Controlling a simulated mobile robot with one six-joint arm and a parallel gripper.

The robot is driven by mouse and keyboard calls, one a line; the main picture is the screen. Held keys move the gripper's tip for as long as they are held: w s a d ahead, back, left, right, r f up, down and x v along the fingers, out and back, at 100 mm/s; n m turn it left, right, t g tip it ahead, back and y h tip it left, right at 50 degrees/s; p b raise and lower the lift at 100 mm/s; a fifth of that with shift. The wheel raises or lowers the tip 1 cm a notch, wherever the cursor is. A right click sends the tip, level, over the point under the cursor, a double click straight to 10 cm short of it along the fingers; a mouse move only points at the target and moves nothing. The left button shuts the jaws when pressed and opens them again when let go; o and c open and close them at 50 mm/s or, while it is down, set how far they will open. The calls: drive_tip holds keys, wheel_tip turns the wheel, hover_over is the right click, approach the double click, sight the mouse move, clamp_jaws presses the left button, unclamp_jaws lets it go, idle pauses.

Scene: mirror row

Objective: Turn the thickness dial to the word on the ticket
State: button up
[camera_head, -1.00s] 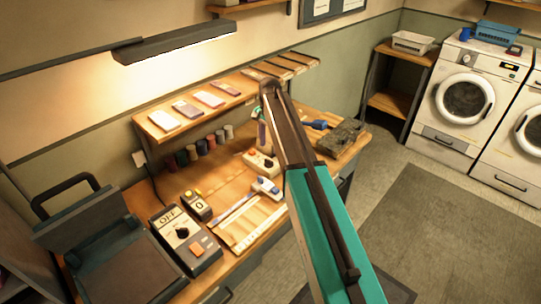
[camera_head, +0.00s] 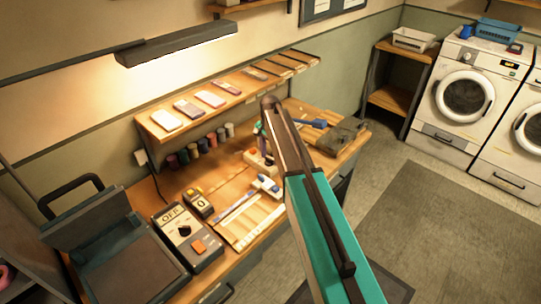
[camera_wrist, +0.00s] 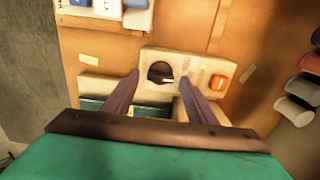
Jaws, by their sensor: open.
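A cream box with a black round dial (camera_wrist: 160,73) and an orange button (camera_wrist: 218,82) lies under my gripper (camera_wrist: 160,76) in the wrist view. My gripper is open and empty. Its fingertips show on either side of the dial; I cannot tell whether they touch it. A white mark on the dial points right and slightly down in the picture. Words around it are too small to read. In the head view the box (camera_head: 252,158) is partly hidden by my arm. I cannot make out a ticket with a readable word.
A grey unit marked OFF (camera_head: 187,240) with a knob and orange button stands at the bench's front left. A blue and white tool (camera_head: 267,186) lies beside the cream box. Thread spools (camera_head: 205,145) stand under the shelf. A dark metal block (camera_head: 343,135) sits at the right end.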

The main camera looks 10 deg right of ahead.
drive_tip(key=shift+c, duration=0.6)
drive_tip(key=c, duration=1)
drive_tip(key=shift+o, duration=0.2)
drive_tip(key=shift+n+b, duration=0.3)
drive_tip(key=shift+n, duration=0.1)
drive_tip(key=n+b, duration=0.2)
drive_tip(key=n, duration=0.2)
drive_tip(key=shift+w+f, duration=0.1)
drive_tip(key=shift+a+n+b, duration=0.15)
drive_tip(key=shift+n+b, duration=0.3)
drive_tip(key=shift+n, duration=0.6)
drive_tip(key=shift+a+n+b, duration=0.1)
drive_tip(key=shift+n+b, duration=0.3)
drive_tip(key=shift+n, duration=0.65)
drive_tip(key=o, duration=1.1)
drive_tip(key=shift+d, duration=0.1)
